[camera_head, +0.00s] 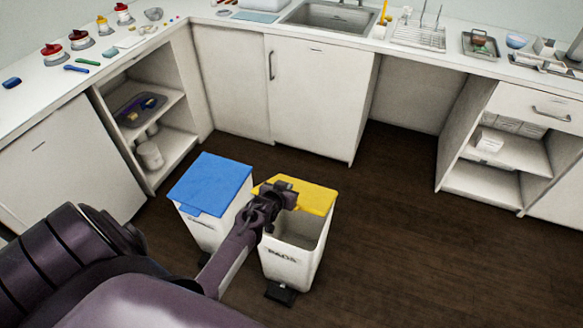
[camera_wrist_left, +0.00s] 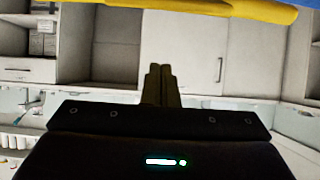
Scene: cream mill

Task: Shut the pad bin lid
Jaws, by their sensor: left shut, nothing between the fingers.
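The pad bin (camera_head: 284,264) is a white bin with "PADS" on its front, standing on the floor. Its yellow lid (camera_head: 318,198) is at the back of the opening and stands open, since the bin's inside shows in front of it. In the left wrist view the lid's yellow edge (camera_wrist_left: 215,9) crosses the top. My left gripper (camera_head: 290,195) is in front of the lid, above the bin's left side, and hides part of both. Its fingers (camera_wrist_left: 161,85) are together and empty. I cannot tell whether they touch the lid. My right gripper is out of view.
A bin with a shut blue lid (camera_head: 210,182) stands close on the left. A dark pedal (camera_head: 281,293) sticks out at the pad bin's foot. The brown floor (camera_head: 400,230) on the right is clear. White cabinets (camera_head: 315,95) and counters stand behind.

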